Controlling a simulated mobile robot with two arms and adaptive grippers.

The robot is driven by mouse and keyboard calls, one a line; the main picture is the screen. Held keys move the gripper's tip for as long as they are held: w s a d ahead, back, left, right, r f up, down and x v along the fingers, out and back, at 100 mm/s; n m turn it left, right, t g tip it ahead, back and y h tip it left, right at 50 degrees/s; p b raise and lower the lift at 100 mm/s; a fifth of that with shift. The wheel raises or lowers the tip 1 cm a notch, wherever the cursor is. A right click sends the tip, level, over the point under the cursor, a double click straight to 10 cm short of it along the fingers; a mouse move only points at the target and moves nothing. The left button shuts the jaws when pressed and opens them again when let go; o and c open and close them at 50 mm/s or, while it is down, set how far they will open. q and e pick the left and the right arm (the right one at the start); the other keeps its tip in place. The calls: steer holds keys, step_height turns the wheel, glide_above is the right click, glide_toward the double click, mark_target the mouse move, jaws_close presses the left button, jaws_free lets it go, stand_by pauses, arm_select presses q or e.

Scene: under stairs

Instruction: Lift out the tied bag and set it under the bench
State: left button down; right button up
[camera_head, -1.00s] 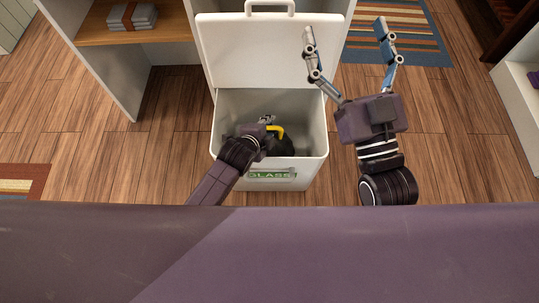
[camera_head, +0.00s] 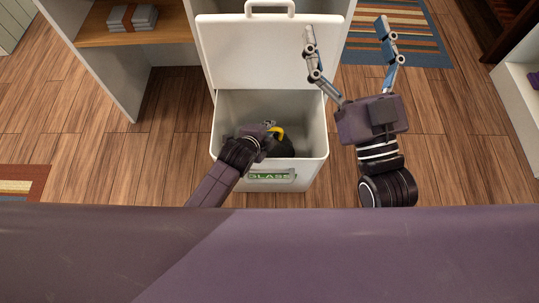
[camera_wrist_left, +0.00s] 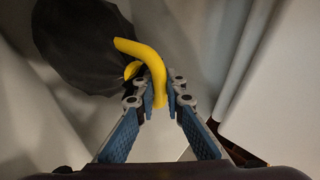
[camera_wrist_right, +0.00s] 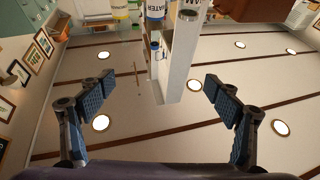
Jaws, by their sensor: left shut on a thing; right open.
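A dark tied bag (camera_head: 281,146) with a yellow tie (camera_head: 277,132) is inside a white bin labelled GLASS (camera_head: 318,140), whose lid (camera_head: 268,55) stands open. My left gripper (camera_head: 268,128) reaches down into the bin. In the left wrist view, its fingers (camera_wrist_left: 160,92) are shut on the yellow tie (camera_wrist_left: 150,60), and the dark bag (camera_wrist_left: 82,45) hangs beside them at the upper left. My right gripper (camera_head: 346,45) is open and empty, raised to the right of the bin; its spread fingers also show in the right wrist view (camera_wrist_right: 150,105).
A shelf unit (camera_head: 140,35) with a strapped grey stack (camera_head: 132,17) stands left of the bin. A striped rug (camera_head: 425,35) lies at the back right. A white unit (camera_head: 515,100) stands at the right edge. Wood floor (camera_head: 455,140) is clear right of my right arm.

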arm_select(q)
steer(key=shift+w+r, duration=0.15)
steer(key=shift+r, duration=0.1)
arm_select(e)
steer(key=shift+w+f, duration=0.1)
